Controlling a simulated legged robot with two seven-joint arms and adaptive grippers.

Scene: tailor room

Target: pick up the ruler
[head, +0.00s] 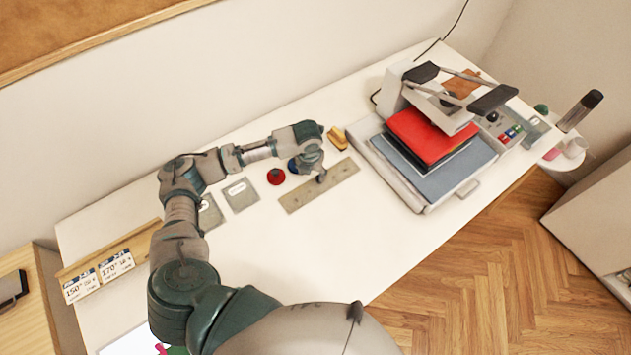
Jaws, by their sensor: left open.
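The ruler (298,198) is a flat, tan-grey strip lying on the white table, slanting up to the right. My left arm reaches in over the table from the lower left. My left gripper (321,177) points down at the middle of the ruler and hides a small part of it. The gripper is open. I cannot tell whether its fingertips touch the ruler. My right gripper is not in view.
A heat press (437,199) with red and grey cloth stands right of the ruler. A red knobbed object (275,176), a yellow-brown block (337,138) and grey cards (240,194) lie nearby. The table (330,250) is clear in front.

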